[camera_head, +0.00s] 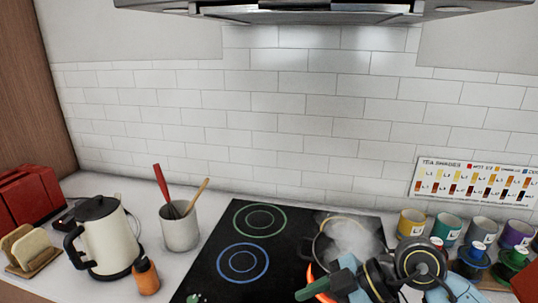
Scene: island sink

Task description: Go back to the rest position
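My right arm comes in at the lower right, with dark round joints and teal links. Its gripper (318,288) is low in front of a steaming pot (322,245) on the cooktop. The arm hides the front of the pot. I cannot tell whether the fingers are open or shut, or whether they hold anything. My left gripper is not in view.
The black cooktop (213,275) has a glowing orange-red arc (310,275) beside the pot. A kettle (104,235), orange bottle (146,276), utensil crock (180,228), toast rack (38,262) and red toaster (30,194) stand left. Several mugs (446,229) stand right. A range hood (300,10) hangs above.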

